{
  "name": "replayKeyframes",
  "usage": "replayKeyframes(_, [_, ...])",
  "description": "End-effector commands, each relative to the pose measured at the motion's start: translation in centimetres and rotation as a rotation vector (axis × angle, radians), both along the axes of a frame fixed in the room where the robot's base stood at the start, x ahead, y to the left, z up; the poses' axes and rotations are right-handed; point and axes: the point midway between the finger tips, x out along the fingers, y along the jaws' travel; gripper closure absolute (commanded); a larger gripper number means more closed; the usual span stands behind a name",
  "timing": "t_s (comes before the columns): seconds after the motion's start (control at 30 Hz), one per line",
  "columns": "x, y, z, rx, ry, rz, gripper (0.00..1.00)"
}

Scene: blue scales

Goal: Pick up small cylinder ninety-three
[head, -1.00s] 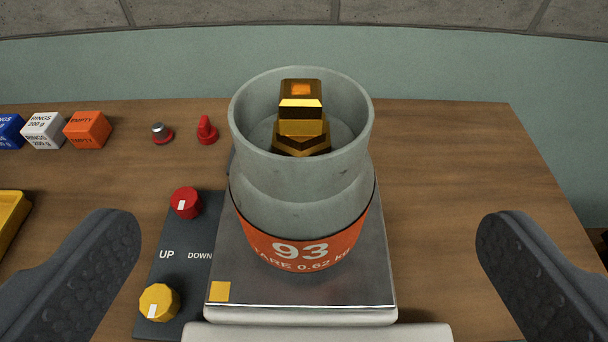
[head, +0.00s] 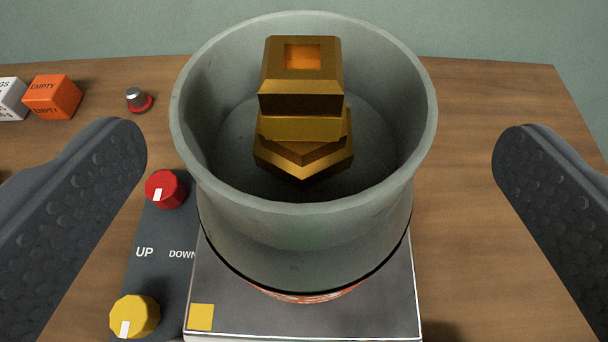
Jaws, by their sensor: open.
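The small grey cylinder (head: 310,225) stands upright on a metal scale plate (head: 260,310) in the head view. Its wide collar faces me, and a brass valve (head: 302,100) with an orange square opening stands inside the collar. The orange band with the number is almost wholly hidden below the collar now; only a sliver shows. My gripper (head: 322,145) is open, with one dark ridged finger on the left and one on the right of the cylinder. There is a gap on both sides, and neither finger appears to touch it.
A control panel (head: 155,225) marked UP and DOWN lies left of the plate, with a red knob (head: 165,189) and a yellow knob (head: 134,316). An orange EMPTY cube (head: 53,97), a white cube (head: 10,99) and a red-based button (head: 138,100) sit back left. The wooden table (head: 465,200) is clear at right.

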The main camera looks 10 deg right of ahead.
Motion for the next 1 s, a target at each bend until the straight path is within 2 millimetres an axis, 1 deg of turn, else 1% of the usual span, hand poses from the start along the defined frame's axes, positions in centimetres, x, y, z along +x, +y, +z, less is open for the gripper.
replayKeyframes(0.23, [2.0, 0.0, -0.5, -0.001, 0.000, 0.002, 0.00])
replayKeyframes(0.43, [3.9, -0.4, -1.4, 0.000, 0.000, 0.000, 0.00])
replayKeyframes(0.57, [4.5, -0.5, -1.7, 0.001, -0.001, 0.000, 0.00])
replayKeyframes(0.77, [4.5, -0.6, -1.7, 0.000, -0.001, 0.000, 0.00])
replayKeyframes(0.8, [4.5, -0.6, -1.7, 0.000, -0.001, 0.000, 0.06])
replayKeyframes(0.87, [4.6, -0.6, -1.7, 0.000, -0.001, 0.000, 0.22])
replayKeyframes(0.9, [4.6, -0.6, -1.7, 0.000, -0.001, 0.000, 0.33])
replayKeyframes(0.97, [4.6, -0.5, -1.7, 0.000, -0.001, 0.000, 0.50])
replayKeyframes(1.0, [4.6, -0.5, -1.7, -0.001, -0.001, 0.001, 0.61])
